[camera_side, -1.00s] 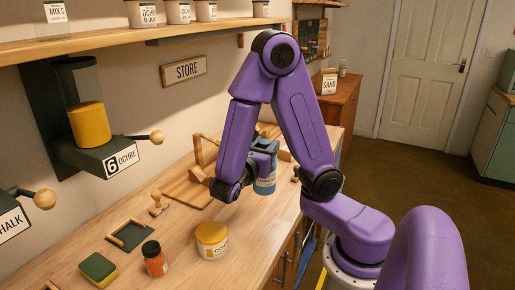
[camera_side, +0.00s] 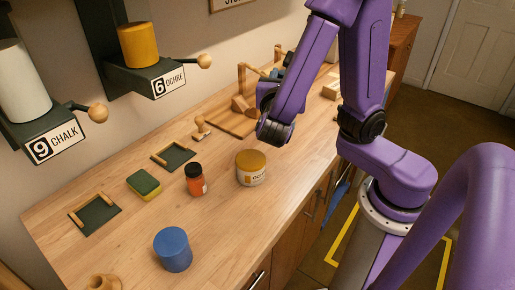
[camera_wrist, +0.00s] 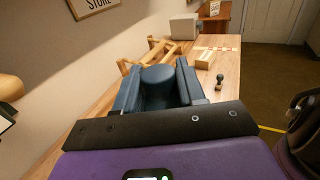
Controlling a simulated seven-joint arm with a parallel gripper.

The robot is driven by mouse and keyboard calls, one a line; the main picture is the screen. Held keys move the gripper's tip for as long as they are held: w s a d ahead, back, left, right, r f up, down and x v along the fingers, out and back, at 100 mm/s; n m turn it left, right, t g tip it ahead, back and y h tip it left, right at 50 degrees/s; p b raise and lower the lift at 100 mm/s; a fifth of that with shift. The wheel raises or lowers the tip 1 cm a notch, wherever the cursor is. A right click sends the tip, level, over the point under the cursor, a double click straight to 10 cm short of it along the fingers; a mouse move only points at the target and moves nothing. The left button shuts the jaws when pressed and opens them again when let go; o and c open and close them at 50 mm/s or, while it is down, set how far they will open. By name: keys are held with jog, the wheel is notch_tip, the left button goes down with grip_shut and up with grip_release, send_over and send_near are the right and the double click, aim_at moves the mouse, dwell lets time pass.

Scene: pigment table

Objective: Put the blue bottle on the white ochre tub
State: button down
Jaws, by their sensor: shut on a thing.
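The white ochre tub (camera_side: 251,174), with an ochre-yellow lid and a label, stands upright on the wooden counter in the side view. Nothing rests on its lid. My gripper (camera_wrist: 159,72) shows in the wrist view with its dark blue fingers on both sides of the blue bottle (camera_wrist: 158,88), shut on it. Only the bottle's rounded blue upper part shows there. In the side view my gripper (camera_side: 266,95) is mostly hidden behind my purple arm, beyond the tub, and I cannot make out the bottle there.
An orange jar (camera_side: 195,182) with a dark lid stands left of the tub. A sponge (camera_side: 144,185), dark trays (camera_side: 95,214) and a blue container (camera_side: 172,250) are farther left. A wooden stand (camera_side: 235,118) is behind. Dispensers (camera_side: 155,80) hang on the wall.

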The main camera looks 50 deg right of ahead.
jog(key=w+a+r+n+t+y, duration=0.25)
jog(key=w+a+n+t, duration=0.2)
jog(key=a, duration=0.35)
notch_tip(320, 180, down, 9)
jog(key=shift+s+m+y, duration=0.3)
jog(key=shift+m+y, duration=0.05)
jog(key=shift+t, duration=0.25)
jog(key=c, duration=0.7)
grip_release()
jog(key=shift+f, duration=0.1)
jog(key=shift+o, duration=0.2)
